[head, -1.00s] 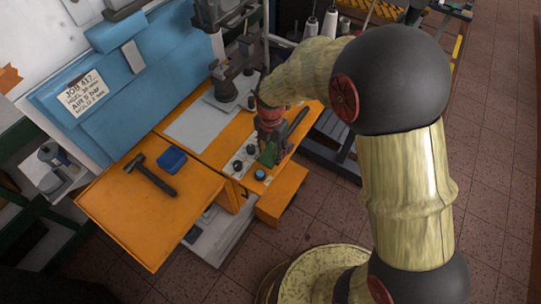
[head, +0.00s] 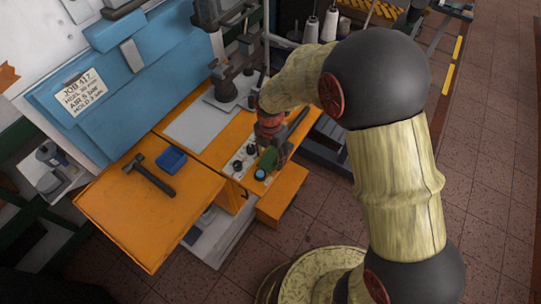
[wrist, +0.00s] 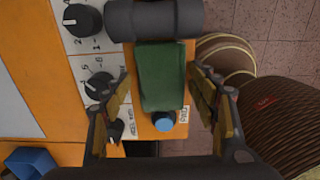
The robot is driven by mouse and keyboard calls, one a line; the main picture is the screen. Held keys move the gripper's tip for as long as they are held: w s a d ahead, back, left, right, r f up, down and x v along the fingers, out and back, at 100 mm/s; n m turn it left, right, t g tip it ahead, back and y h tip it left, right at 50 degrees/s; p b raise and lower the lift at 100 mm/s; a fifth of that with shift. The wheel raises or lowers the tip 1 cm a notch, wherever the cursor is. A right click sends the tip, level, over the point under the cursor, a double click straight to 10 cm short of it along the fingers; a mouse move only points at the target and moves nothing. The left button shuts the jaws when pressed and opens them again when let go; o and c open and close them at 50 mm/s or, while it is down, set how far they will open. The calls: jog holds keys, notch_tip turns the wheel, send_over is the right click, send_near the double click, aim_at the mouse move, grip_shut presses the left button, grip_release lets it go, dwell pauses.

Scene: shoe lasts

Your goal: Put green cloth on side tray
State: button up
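The green cloth (wrist: 161,78) is a dark green folded block on the orange machine front, between the dial panel and the edge. It also shows in the head view (head: 267,160), partly hidden by my gripper (head: 271,148). In the wrist view my gripper (wrist: 160,84) is open, with one finger on each side of the cloth and a gap on both sides. The side tray (head: 125,222) looks to be the orange shelf at the left in the head view.
A hammer (head: 150,175) and a blue box (head: 172,159) lie on the orange shelf. Black dials (wrist: 97,87) sit left of the cloth and a blue button (wrist: 163,121) in front of it. A dark cylinder (wrist: 155,20) lies just behind it.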

aim_at(271, 160)
jog(key=shift+o, duration=0.2)
jog(key=r, duration=0.2)
jog(key=r+p, duration=0.1)
jog(key=r, duration=0.2)
jog(key=r+p, duration=0.1)
jog(key=r, duration=0.2)
jog(key=shift+s+r, duration=0.1)
jog(key=shift+s, duration=0.3)
